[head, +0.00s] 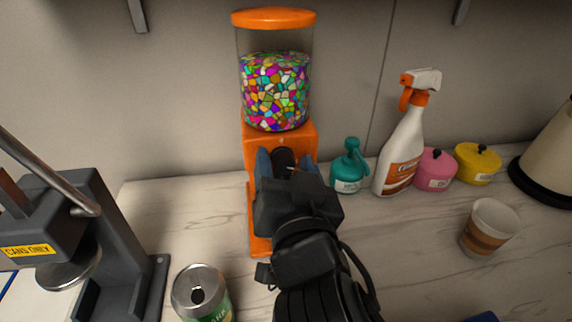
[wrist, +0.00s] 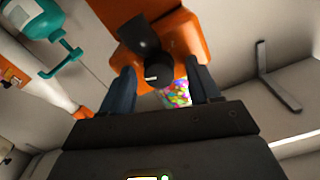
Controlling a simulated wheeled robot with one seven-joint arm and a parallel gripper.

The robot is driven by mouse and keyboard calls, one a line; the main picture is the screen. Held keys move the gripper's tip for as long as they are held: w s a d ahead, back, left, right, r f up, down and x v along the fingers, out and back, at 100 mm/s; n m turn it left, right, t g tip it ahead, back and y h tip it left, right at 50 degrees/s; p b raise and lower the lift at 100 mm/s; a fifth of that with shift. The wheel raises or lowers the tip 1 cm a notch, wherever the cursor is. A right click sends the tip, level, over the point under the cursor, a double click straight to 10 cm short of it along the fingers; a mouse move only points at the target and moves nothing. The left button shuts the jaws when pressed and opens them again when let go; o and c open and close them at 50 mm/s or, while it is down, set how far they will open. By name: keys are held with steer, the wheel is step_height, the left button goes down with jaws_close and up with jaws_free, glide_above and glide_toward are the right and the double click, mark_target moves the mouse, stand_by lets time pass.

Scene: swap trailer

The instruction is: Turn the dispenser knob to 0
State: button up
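The orange candy dispenser (head: 254,148) stands against the back wall, with multicoloured candy in its clear jar (head: 275,90). Its black round knob (head: 283,158) is on the front, partly hidden by my gripper in the head view. In the wrist view the knob (wrist: 158,73) shows a short white mark, and a black spout-like part (wrist: 138,36) sits beside it. My gripper (head: 286,156) is at the dispenser's front with its blue-grey fingers spread. In the wrist view the fingers (wrist: 160,76) lie on either side of the knob, with visible gaps. No numbers on the dial are readable.
A teal pump bottle (head: 347,173), a spray bottle (head: 400,150), pink (head: 434,172) and yellow (head: 477,165) jars stand right of the dispenser. A paper cup (head: 489,228) is nearer. A can (head: 200,292) and grey can crusher (head: 110,240) are left.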

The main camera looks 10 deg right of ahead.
steer(key=c, duration=1)
steer(key=shift+n, duration=0.5)
steer(key=n+p, duration=0.2)
steer(key=n, duration=0.2)
steer(key=shift+a+n, duration=0.15)
steer(key=shift+n, duration=0.25)
steer(key=n+p, duration=0.1)
steer(key=n, duration=0.3)
steer(key=shift+n+p, duration=0.3)
steer(key=shift+n, duration=0.1)
steer(key=shift+f, duration=0.1)
steer(key=o, duration=1)
steer(key=shift+o, duration=0.2)
